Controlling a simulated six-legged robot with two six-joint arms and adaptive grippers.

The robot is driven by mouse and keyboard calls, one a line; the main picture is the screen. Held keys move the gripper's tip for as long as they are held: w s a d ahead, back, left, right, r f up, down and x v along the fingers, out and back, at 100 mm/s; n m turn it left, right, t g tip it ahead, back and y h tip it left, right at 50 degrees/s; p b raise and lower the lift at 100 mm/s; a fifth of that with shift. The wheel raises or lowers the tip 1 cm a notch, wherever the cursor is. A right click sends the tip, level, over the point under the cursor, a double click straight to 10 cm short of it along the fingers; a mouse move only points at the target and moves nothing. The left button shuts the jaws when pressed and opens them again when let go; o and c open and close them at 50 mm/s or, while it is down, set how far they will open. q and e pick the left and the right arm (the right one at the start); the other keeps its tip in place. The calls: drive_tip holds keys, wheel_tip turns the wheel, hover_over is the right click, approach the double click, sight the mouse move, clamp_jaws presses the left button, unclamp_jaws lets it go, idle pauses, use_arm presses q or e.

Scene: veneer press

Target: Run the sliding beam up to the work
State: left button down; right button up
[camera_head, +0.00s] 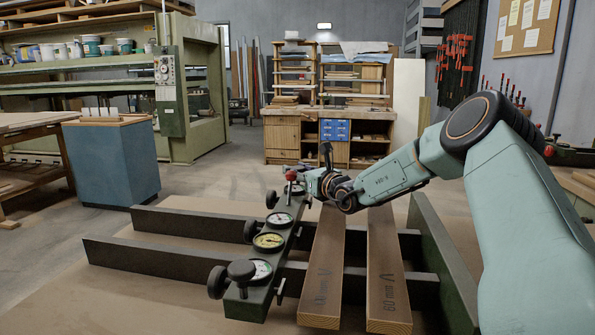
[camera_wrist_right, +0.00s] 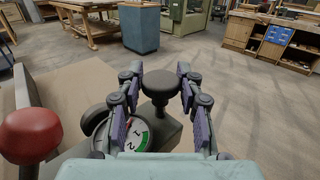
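The sliding beam (camera_head: 235,306) is a dark green bar with several round dials, lying across two dark rails, left of two wooden boards (camera_head: 322,265) (camera_head: 387,275). A narrow gap shows between the beam's near end and the left board. My right gripper (camera_head: 318,180) is over the beam's far end, near a red ball handle (camera_head: 291,175). In the right wrist view my right gripper (camera_wrist_right: 157,82) is open, its purple-padded fingers on both sides of a black mushroom knob (camera_wrist_right: 160,88); gaps show beside the knob. My left gripper is not in view.
The rails (camera_head: 150,257) run left from a dark green fixed side bar (camera_head: 440,245) on the right. The red ball (camera_wrist_right: 30,135) is close at the left in the wrist view. A blue cabinet (camera_head: 112,165) stands at the left; open floor lies behind the frame.

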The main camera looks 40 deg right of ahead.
drive_tip(key=shift+s, duration=0.1)
clamp_jaws()
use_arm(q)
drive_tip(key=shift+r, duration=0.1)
use_arm(e)
drive_tip(key=shift+d, duration=0.15)
